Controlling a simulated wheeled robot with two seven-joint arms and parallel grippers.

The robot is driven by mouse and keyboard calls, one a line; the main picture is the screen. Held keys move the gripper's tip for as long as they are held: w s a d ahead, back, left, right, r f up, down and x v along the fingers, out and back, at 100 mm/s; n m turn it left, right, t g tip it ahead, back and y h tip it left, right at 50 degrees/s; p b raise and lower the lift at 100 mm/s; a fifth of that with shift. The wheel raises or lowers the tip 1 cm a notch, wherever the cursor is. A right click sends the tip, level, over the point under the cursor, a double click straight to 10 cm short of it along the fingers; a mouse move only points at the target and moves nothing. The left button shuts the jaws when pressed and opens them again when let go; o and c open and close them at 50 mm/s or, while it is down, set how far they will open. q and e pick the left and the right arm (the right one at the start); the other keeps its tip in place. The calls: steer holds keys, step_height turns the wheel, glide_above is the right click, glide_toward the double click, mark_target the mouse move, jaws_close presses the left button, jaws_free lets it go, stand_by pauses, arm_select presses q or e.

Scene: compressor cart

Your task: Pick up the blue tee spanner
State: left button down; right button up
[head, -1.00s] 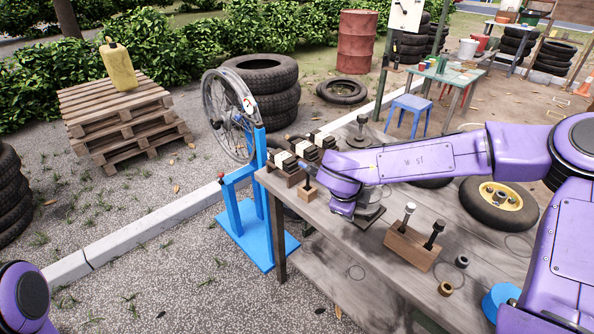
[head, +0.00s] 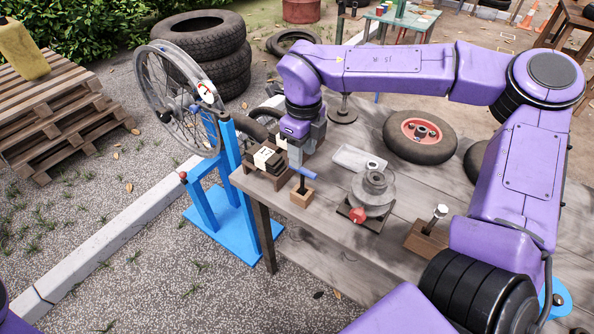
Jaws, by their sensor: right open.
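The blue tee spanner (head: 304,173) stands upright in a small wooden block (head: 302,198) near the left end of the workbench. Its blue cross handle is at the top, and a dark shaft runs down into the block. My right gripper (head: 296,160) points down just above and behind the handle. It is open, with nothing seen held in it. From this angle I cannot tell whether its fingers touch the handle. My left gripper is out of view; only a bit of my left arm shows at the lower left corner.
Dark blocks with white labels (head: 268,158) sit close to the left of my right gripper. A grey pulley-like part with a red knob (head: 357,215) stands to the right. A wheel (head: 420,137) lies farther back. A blue stand (head: 234,235) is beside the bench (head: 330,232).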

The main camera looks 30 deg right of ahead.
mark_target(303, 173)
steer(key=f, duration=0.7)
steer(key=shift+s+f, duration=0.2)
steer(key=shift+f, duration=0.1)
jaws_close()
